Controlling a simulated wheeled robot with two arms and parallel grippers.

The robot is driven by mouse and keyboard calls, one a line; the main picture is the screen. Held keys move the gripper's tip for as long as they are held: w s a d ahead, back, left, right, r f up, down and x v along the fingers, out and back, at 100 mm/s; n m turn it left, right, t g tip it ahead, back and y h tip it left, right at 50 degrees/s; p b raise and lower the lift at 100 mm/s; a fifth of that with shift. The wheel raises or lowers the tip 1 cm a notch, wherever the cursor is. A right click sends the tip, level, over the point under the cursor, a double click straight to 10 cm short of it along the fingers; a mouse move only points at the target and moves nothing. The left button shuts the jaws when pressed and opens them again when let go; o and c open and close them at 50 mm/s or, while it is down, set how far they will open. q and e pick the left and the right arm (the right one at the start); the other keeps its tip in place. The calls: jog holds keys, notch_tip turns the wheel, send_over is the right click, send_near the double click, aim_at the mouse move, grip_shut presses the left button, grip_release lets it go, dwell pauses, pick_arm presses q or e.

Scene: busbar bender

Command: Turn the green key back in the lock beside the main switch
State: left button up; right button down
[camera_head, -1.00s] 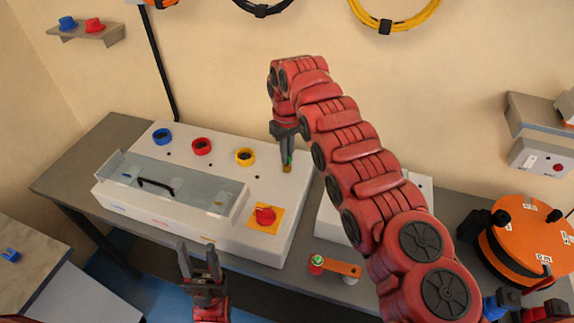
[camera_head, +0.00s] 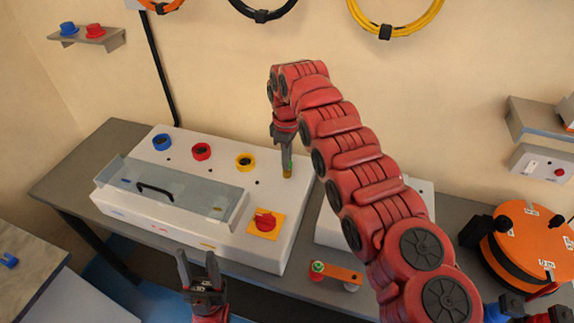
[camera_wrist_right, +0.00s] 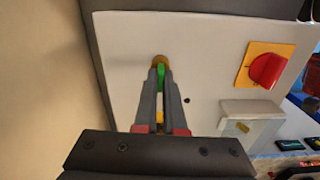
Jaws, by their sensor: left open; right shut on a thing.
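The green key (camera_wrist_right: 160,76) stands in the round brass lock (camera_wrist_right: 158,60) on the white machine top. In the head view the lock (camera_head: 287,174) is behind the red main switch (camera_head: 265,222) on its yellow-orange plate. The switch also shows in the right wrist view (camera_wrist_right: 267,69), to the right of the lock. My right gripper (camera_head: 286,160) points down over the lock and is shut on the green key; its fingers partly hide the key. My left gripper (camera_head: 198,258) is open and empty in front of the machine.
A clear cover (camera_head: 180,190) with a black handle lies on the machine, with blue, red and yellow rings (camera_head: 245,161) behind it. An orange bar (camera_head: 340,273) with a green-topped red part lies to the right. An orange reel (camera_head: 525,243) stands far right.

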jog(key=shift+n, duration=0.7)
jog(key=c, duration=1.4)
grip_release()
jog(key=shift+n, duration=0.4)
jog(key=o, duration=0.5)
jog(key=shift+r, duration=0.35)
notch_tip(320, 180, up, 5)
jog(key=shift+a+f, duration=0.1)
notch_tip(320, 180, up, 12)
jog(key=p, duration=1.1)
jog(key=shift+p, duration=0.35)
